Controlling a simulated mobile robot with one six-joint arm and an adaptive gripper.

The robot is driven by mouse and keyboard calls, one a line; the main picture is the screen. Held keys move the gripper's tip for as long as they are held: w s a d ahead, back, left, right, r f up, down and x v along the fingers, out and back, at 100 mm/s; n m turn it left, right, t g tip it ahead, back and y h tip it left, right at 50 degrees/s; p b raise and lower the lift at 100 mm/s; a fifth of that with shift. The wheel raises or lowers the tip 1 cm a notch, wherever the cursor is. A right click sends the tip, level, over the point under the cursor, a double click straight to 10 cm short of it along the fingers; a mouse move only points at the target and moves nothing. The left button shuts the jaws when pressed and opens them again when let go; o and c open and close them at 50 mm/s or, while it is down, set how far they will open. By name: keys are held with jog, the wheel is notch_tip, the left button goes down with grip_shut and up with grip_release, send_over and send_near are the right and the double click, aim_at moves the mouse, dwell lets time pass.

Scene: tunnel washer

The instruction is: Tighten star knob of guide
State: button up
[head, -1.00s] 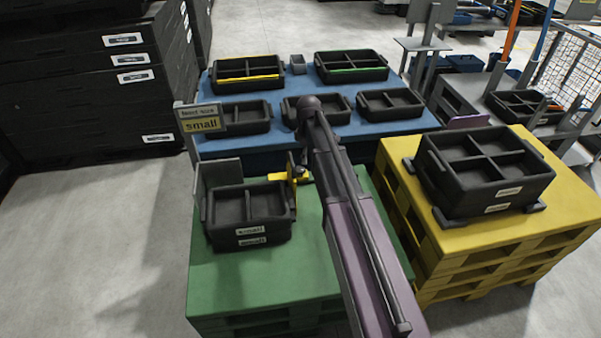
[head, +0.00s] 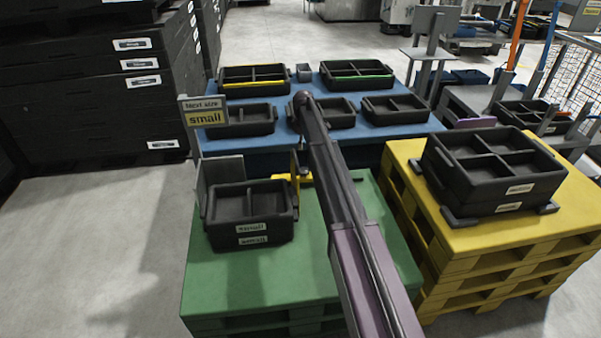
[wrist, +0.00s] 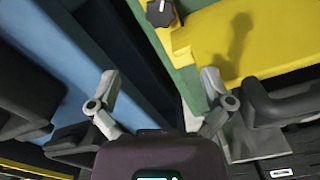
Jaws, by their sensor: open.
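The black star knob (wrist: 160,12) shows at the top edge of the wrist view, partly cut off, beside a yellow part. In the head view the yellow guide (head: 305,178) stands at the back right corner of the small black crate (head: 250,207) on the green pallet (head: 225,285). My arm covers part of that area. My gripper (wrist: 160,90) is open and empty, its two fingers wide apart. The knob lies beyond the fingertips, roughly midway between them, and nothing touches it. The gripper itself is hidden behind my arm in the head view.
A grey plate (head: 222,172) stands behind the small crate. A blue table (head: 345,132) with several black trays is behind the green pallet. A yellow pallet stack (head: 420,215) with a larger black crate (head: 495,170) stands close on the right. Left floor is clear.

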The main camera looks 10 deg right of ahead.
aim_at(302, 170)
jog(key=shift+f, duration=0.15)
notch_tip(302, 170, down, 14)
jog(key=b, duration=1.3)
jog(key=shift+r+b, duration=0.25)
jog(key=shift+b, duration=0.15)
jog(key=c, duration=1)
jog(key=shift+a, duration=0.25)
jog(key=shift+c, duration=0.2)
jog(key=shift+d, duration=0.1)
